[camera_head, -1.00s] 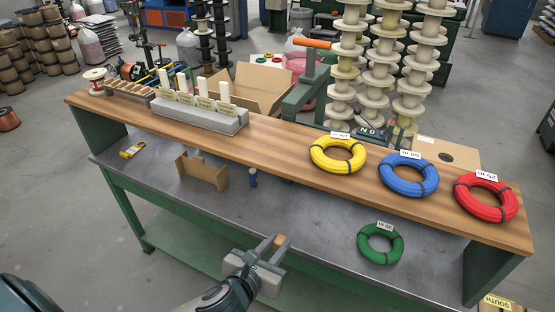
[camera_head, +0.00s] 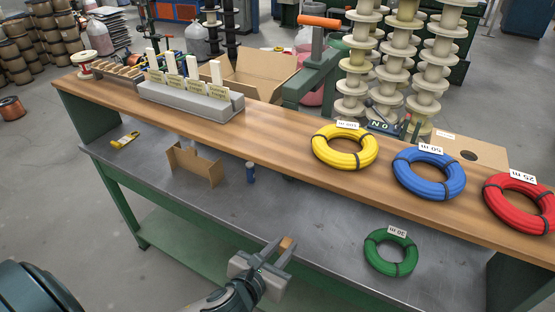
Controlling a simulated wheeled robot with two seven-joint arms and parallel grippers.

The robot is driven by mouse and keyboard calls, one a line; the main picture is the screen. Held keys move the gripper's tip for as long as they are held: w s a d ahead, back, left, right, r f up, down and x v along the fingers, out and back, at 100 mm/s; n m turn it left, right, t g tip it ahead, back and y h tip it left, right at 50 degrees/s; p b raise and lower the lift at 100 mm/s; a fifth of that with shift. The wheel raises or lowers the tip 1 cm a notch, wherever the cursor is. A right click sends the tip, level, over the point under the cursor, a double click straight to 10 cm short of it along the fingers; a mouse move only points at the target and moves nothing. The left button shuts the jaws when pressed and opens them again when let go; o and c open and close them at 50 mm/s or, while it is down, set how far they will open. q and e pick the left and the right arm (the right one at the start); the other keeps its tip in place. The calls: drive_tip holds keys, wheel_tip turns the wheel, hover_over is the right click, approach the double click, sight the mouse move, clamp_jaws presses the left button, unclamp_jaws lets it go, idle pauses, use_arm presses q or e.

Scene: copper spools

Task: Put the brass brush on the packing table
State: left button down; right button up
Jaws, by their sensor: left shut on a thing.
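My left gripper (camera_head: 277,252) comes in from the bottom, over the near edge of the bench's grey metal top. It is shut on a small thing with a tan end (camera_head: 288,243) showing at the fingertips. This is probably the brass brush, but most of it is hidden and no bristles show. The green-framed bench (camera_head: 215,205) has a grey metal top and a raised wooden shelf (camera_head: 270,130) along the back. I cannot tell from a label whether it is the packing table. My right gripper is not in view.
A green coil (camera_head: 371,258), a blue bottle (camera_head: 250,176), an open cardboard piece (camera_head: 187,162) and a yellow tool (camera_head: 124,140) lie on the metal top. Yellow (camera_head: 325,151), blue (camera_head: 428,186) and red (camera_head: 514,215) coils lie on the shelf. The metal between bottle and green coil is clear.

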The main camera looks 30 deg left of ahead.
use_arm(q)
drive_tip(key=shift+s, duration=0.1)
drive_tip(key=p, duration=0.4)
hover_over(310, 220)
drive_tip(key=shift+s, duration=0.15)
drive_tip(key=shift+a, duration=0.1)
drive_tip(key=shift+f, duration=0.1)
wheel_tip(310, 220, down, 2)
drive_tip(key=shift+f+p, duration=0.25)
drive_tip(key=shift+p, duration=0.2)
drive_tip(key=shift+f, duration=0.35)
drive_tip(key=shift+f, duration=0.15)
drive_tip(key=c, duration=1.5)
unclamp_jaws()
drive_tip(key=shift+c, duration=0.2)
